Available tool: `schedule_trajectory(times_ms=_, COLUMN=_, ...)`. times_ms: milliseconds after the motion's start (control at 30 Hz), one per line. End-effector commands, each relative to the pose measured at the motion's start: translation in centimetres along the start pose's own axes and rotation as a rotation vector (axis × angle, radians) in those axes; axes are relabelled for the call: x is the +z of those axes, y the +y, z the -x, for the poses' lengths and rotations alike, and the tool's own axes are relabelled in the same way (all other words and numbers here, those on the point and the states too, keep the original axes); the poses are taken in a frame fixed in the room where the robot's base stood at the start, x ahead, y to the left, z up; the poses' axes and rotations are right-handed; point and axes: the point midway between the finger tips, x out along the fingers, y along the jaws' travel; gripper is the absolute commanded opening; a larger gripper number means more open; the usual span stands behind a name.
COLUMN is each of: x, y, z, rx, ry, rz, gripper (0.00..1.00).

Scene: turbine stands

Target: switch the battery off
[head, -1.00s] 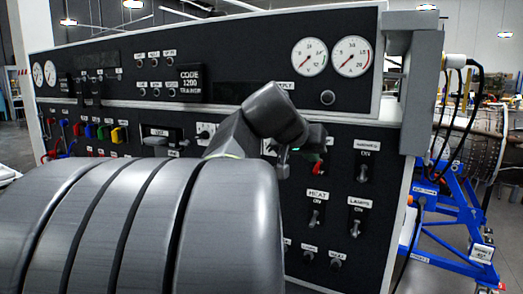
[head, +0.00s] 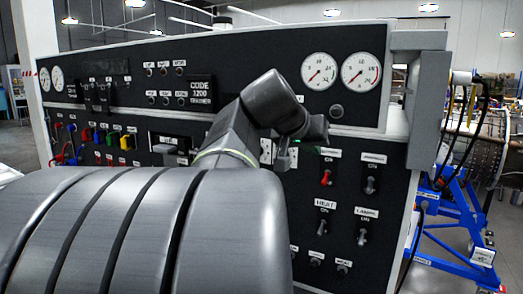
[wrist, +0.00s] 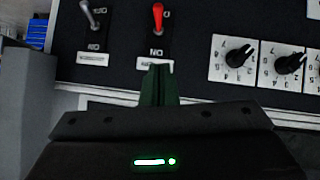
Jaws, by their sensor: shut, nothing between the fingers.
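A red-tipped toggle switch (wrist: 158,18) stands on the black panel, with a label I cannot read clearly; I take it for the battery switch. In the wrist view its lever points away from the "ON" mark. In the head view the red switch (head: 326,178) sits just right of and below my gripper's end, its lever pointing down. My gripper (wrist: 159,72) is shut and empty. Its dark green fingertips are in front of the switch's label, on the ON side, and look apart from the red lever. The fingertips are mostly hidden in the head view.
A grey-levered toggle (wrist: 90,17) is beside the red one. Rotary knobs (wrist: 240,54) are on its other side. HEAT (head: 323,226) and another labelled toggle (head: 363,232) sit lower. A panel ledge (head: 350,130) runs above. A blue engine stand (head: 455,205) is at the right.

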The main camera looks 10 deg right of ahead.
Motion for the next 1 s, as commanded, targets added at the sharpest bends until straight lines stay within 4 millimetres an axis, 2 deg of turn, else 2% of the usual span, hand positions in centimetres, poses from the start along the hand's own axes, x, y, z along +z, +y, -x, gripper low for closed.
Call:
schedule_trajectory(times_ms=100, x=1.1, y=-0.3, z=3.0, rx=-0.006, ry=0.007, rz=0.002, gripper=0.00)
schedule_trajectory(times_ms=200, x=1.7, y=-0.4, z=5.0, rx=-0.007, ry=0.005, rz=0.002, gripper=0.00)
schedule_trajectory(times_ms=400, x=2.4, y=-0.5, z=7.3, rx=-0.004, ry=0.002, rz=0.002, gripper=0.00)
schedule_trajectory(times_ms=600, x=2.6, y=-0.4, z=8.2, rx=-0.001, ry=0.001, rz=0.002, gripper=0.00)
schedule_trajectory(times_ms=1000, x=2.6, y=-0.4, z=8.0, rx=0.000, ry=0.000, rz=0.001, gripper=0.00)
